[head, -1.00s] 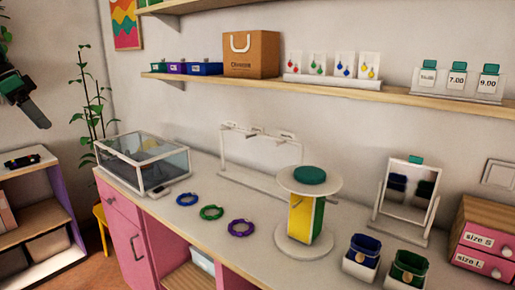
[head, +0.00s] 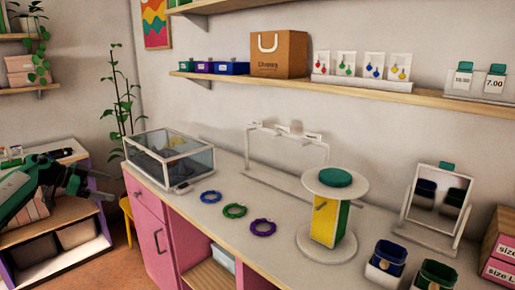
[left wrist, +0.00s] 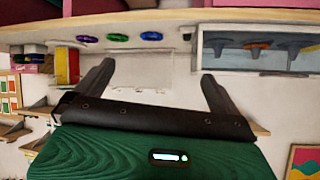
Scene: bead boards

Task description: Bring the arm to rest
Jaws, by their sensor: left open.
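My left gripper (head: 102,184) is at the left of the head view, in front of the low shelf unit and apart from the counter. Its jaws are open with nothing between them. In the left wrist view both dark fingers of the gripper (left wrist: 157,72) stand wide apart, and the picture is upside down. The green and dark arm behind it is mine. My right gripper is in neither current view.
A white counter (head: 205,225) holds a glass case (head: 170,157), blue (head: 211,197), green (head: 234,211) and purple (head: 263,228) rings, a round stand (head: 335,185) and a mirror (head: 438,198). A low shelf unit (head: 65,217) stands left. Floor shows between them.

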